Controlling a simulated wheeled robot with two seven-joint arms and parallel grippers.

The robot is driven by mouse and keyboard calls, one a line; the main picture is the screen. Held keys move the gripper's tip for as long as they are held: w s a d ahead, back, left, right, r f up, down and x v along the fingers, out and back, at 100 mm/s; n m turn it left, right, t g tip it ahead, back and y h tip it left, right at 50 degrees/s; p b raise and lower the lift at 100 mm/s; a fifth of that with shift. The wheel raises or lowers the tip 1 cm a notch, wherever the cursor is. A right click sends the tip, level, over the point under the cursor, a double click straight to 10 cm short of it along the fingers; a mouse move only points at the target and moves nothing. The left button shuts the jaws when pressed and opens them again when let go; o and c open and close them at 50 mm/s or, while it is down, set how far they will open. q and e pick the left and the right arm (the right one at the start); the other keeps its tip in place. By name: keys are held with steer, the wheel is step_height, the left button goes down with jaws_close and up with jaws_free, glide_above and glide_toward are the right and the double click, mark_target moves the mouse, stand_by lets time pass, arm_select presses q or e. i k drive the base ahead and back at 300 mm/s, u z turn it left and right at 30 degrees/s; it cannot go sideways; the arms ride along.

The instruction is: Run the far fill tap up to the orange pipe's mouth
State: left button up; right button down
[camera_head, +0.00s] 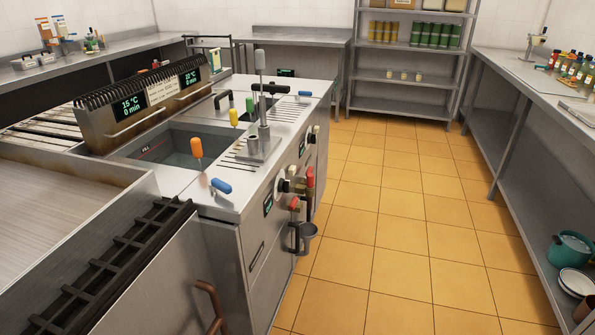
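Neither of my grippers is in view. The steel cooking unit (231,203) stands at centre left. A grey upright post (262,101) with a black crosspiece (269,88) stands on the top, beside a black hooped handle (223,99). I cannot tell which part is the far fill tap. No clearly orange pipe mouth shows; a copper-coloured bent pipe (213,305) is at the lower front.
A steel counter (530,75) runs along the right. The tiled aisle (400,200) is clear.

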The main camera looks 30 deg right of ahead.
mark_target(214, 184)
steer(key=z, duration=2)
steer(key=i, duration=1.95)
steer(key=u, duration=3.25)
